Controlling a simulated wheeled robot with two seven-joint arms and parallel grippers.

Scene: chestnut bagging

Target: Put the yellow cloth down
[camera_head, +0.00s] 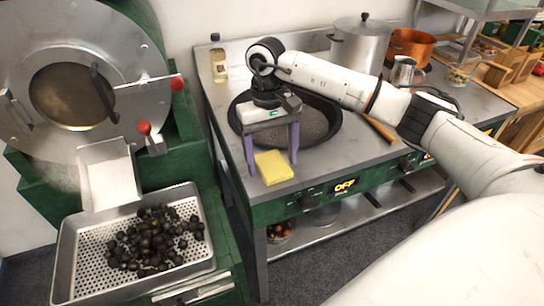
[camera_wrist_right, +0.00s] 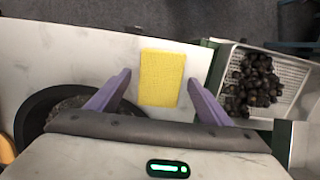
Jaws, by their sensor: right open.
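The yellow cloth (camera_head: 273,168) lies flat on the front edge area of the steel counter, left of the OFF display. In the right wrist view the cloth (camera_wrist_right: 161,78) shows between and beyond the two purple fingers. My right gripper (camera_head: 271,167) is open, its fingers apart on either side of the cloth, not closed on it. The wrist view also shows the right gripper (camera_wrist_right: 158,88) empty. I cannot tell whether the fingertips touch the counter. My left gripper is not in view.
A dark round pan (camera_head: 318,128) sits just behind the right gripper. A perforated tray (camera_head: 72,250) of dark chestnuts (camera_head: 152,240) stands at the lower left, under the green roasting machine (camera_head: 188,140). A glass bottle (camera_head: 218,64) and a steel pot (camera_head: 358,50) stand at the back.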

